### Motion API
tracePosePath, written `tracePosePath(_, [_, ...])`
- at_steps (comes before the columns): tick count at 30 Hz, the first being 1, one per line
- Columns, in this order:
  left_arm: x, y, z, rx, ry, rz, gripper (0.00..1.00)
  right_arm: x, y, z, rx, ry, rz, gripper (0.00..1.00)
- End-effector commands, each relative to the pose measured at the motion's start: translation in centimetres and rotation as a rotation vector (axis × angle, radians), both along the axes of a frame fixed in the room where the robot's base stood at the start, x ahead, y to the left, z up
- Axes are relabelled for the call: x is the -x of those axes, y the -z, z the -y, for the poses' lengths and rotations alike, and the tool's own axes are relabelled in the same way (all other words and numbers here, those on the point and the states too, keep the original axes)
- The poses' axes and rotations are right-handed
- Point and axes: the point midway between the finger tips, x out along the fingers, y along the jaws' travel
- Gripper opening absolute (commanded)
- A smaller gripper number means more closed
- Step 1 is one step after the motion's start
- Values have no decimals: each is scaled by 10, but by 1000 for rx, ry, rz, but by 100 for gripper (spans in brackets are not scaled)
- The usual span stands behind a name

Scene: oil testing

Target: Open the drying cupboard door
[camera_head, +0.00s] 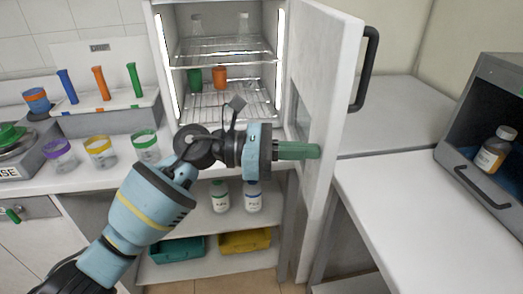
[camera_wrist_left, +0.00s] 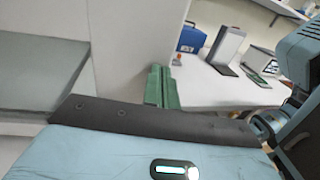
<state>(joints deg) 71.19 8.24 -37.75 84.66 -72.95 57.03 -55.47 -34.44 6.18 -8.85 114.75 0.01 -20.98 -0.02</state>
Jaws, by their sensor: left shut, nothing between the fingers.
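The drying cupboard (camera_head: 222,60) stands at the back centre in the head view, with a lit inside and wire shelves. Its white door (camera_head: 335,100) is swung wide open to the right, with a dark handle (camera_head: 366,70) on its outer face. My left gripper (camera_head: 318,151) is shut and empty, its green fingers pointing right at the inner side of the door. I cannot tell whether the fingertips touch the door. The green fingers also show in the left wrist view (camera_wrist_left: 163,88). My right gripper is not in view.
Inside the cupboard are glass flasks (camera_head: 243,25), a green cup (camera_head: 195,80) and an orange cup (camera_head: 219,77). A rack with coloured tubes (camera_head: 100,85) and several beakers (camera_head: 100,152) stand left. A bottle (camera_head: 494,150) stands in a dark box at right. The right worktop (camera_head: 420,200) is clear.

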Motion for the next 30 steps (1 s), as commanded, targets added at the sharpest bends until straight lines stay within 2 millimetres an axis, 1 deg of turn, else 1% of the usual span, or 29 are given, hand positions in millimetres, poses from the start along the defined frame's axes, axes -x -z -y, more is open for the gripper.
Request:
tracePosePath(1, [1,1,10,0,4,-1,0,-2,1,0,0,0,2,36])
tracePosePath(3, [1,1,21,0,3,0,0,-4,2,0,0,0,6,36])
tracePosePath(6, [1,1,34,0,4,-1,0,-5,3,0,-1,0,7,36])
tracePosePath(12, [0,0,48,0,2,0,0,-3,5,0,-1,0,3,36])
tracePosePath(19, [0,0,50,0,2,0,0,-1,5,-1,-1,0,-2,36])
tracePosePath(30, [-1,0,47,0,1,0,0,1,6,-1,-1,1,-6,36])
